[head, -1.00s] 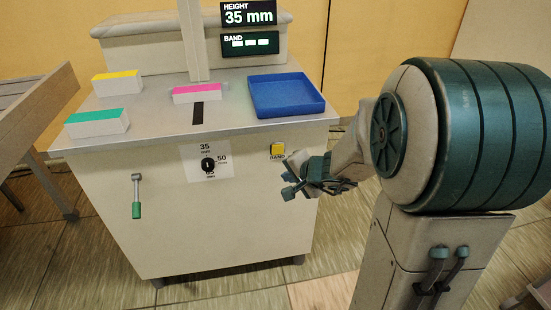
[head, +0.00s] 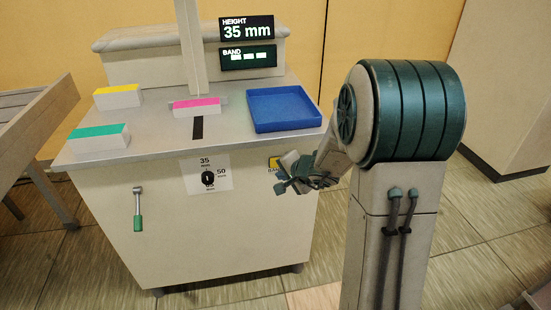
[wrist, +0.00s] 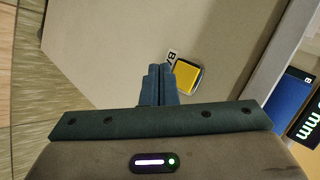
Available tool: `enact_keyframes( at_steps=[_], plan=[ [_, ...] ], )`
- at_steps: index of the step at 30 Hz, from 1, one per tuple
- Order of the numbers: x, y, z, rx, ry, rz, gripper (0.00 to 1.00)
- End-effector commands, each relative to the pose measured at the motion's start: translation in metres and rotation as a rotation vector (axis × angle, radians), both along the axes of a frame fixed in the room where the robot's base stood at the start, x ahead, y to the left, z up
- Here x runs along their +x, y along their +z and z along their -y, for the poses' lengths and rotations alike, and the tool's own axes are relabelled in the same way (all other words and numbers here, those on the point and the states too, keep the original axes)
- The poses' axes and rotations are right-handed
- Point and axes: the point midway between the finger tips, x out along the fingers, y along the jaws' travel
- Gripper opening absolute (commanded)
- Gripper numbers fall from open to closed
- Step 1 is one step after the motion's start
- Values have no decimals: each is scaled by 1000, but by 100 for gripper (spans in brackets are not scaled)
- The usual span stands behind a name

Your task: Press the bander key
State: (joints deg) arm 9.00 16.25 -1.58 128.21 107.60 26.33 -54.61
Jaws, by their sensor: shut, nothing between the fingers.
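The bander key is a yellow square button (head: 274,162) on the front face of the bander cabinet (head: 120,205), with a white label beside it. In the head view my gripper (head: 279,188) is in front of the cabinet, just below the key and partly covering its label. In the wrist view the yellow key (wrist: 187,78) lies just right of my fingertips (wrist: 161,68), which are together with nothing between them. I cannot tell whether the fingertips touch the panel. The display reads HEIGHT 35 mm (head: 247,28) and BAND (head: 248,58) with several lit bars.
A dial (head: 207,177) and a green-handled crank (head: 138,215) are on the cabinet front. A blue tray (head: 283,125), a pink-topped stack (head: 197,106), a yellow-topped stack (head: 118,97) and a green-topped stack (head: 98,138) are on top. A side table (head: 30,120) stands left.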

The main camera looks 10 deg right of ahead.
Motion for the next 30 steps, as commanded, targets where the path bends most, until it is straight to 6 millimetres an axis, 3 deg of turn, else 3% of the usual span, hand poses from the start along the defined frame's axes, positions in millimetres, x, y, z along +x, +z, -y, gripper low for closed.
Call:
enact_keyframes(
  at_steps=[9,30],
  plan=[
    [24,0,0,-1,0,2,0],
    [25,0,0,0,-1,1,0]
  ],
)
